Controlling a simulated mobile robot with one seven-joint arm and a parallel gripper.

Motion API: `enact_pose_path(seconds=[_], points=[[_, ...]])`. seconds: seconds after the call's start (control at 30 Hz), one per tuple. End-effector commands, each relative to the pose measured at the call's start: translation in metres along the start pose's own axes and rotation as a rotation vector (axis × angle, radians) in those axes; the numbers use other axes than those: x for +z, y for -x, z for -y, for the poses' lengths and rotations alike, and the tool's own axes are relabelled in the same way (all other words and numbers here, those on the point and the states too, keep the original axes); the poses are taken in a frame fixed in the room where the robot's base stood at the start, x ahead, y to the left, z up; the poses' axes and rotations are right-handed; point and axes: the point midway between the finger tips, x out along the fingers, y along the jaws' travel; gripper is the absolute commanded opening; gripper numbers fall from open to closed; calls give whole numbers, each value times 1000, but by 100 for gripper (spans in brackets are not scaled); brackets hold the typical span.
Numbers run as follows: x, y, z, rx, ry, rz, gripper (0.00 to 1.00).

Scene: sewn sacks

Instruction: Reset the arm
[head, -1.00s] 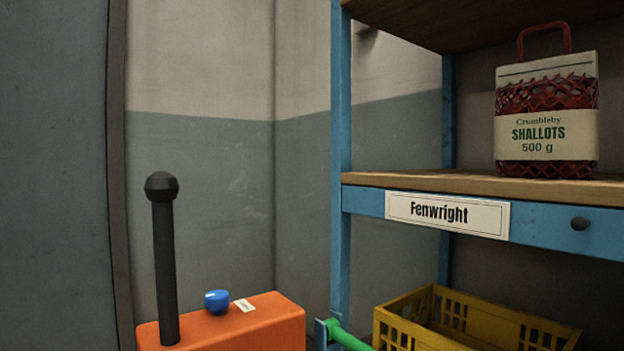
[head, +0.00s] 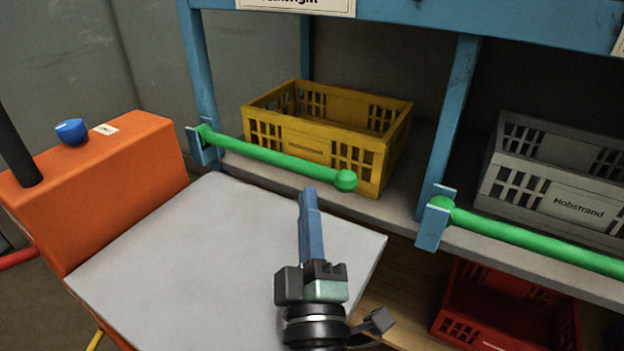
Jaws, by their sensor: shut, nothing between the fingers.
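My gripper (head: 308,192) is at the lower middle of the head view, its blue fingers closed together and pointing away from me. Nothing is held in it. It is over the pale grey flat top (head: 235,250) beside the orange housing. The fingertips appear just in front of the green bar (head: 270,153) across the yellow crate's bay; I cannot tell the exact gap.
A yellow crate (head: 262,133) stands on the blue shelf behind the green bar. A second green bar (head: 540,240) crosses in front of a grey crate (head: 490,180). A red crate (head: 458,323) is lower down. The orange housing (head: 120,170) carries a blue knob (head: 71,131) and black post.

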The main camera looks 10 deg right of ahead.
Motion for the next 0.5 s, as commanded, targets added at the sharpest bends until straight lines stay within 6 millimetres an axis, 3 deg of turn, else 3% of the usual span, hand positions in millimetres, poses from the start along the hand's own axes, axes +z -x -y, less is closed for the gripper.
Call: enact_pose_path(seconds=[0.13, 0.5], points=[[-1, 10, 3, 0, 0, -1, 0], [-1, 12, 3, 1, 1, -1, 0]])
